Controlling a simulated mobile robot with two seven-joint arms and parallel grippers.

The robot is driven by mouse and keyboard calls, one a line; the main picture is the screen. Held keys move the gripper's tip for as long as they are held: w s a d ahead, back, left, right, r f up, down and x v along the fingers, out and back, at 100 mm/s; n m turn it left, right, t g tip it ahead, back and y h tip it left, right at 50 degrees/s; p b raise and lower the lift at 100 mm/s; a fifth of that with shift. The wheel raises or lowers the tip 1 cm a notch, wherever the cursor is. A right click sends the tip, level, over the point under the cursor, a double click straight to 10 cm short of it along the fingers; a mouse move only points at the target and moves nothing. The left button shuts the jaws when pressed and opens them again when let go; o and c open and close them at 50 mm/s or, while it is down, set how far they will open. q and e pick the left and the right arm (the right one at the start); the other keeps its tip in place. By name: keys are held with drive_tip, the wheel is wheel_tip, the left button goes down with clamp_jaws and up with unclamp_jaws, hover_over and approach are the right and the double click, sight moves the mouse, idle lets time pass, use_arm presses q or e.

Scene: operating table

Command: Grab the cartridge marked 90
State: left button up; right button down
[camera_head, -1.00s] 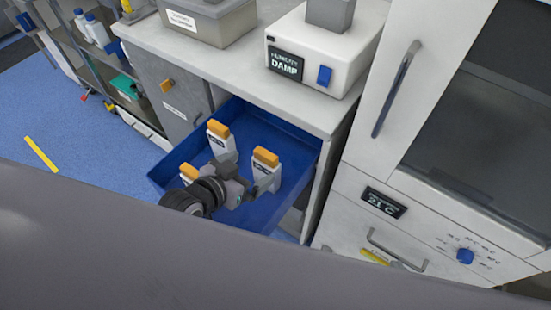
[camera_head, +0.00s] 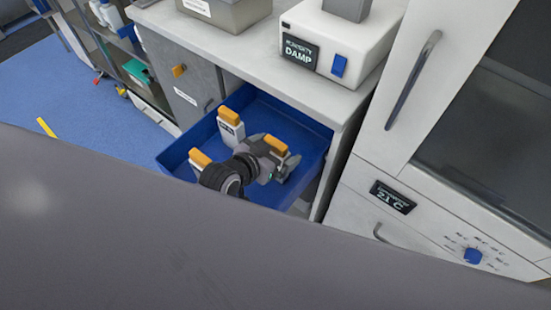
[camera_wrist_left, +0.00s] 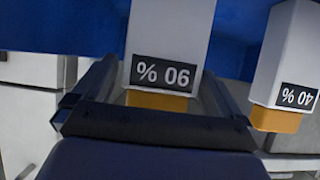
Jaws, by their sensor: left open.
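Three white cartridges with orange caps stand in the open blue drawer. In the left wrist view the cartridge marked 90 % (camera_wrist_left: 170,45) is in the middle, its label upside down. It appears between the spread fingers of my left gripper (camera_wrist_left: 160,78), with visible gaps at the sides. In the head view my left gripper (camera_head: 279,156) is open at the rightmost cartridge (camera_head: 275,144) and partly hides it. A cartridge marked 40 % (camera_wrist_left: 285,60) stands to the right in the wrist view. My right gripper is not in view.
The blue drawer (camera_head: 312,140) also holds a cartridge at the back left (camera_head: 231,125) and one at the front left (camera_head: 199,159). A humidity device reading DAMP (camera_head: 330,40) stands on the counter above. A white cabinet (camera_head: 370,165) borders the drawer on the right.

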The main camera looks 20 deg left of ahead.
use_arm(q)
drive_tip(key=c, duration=1.1)
drive_tip(key=shift+r, duration=0.15)
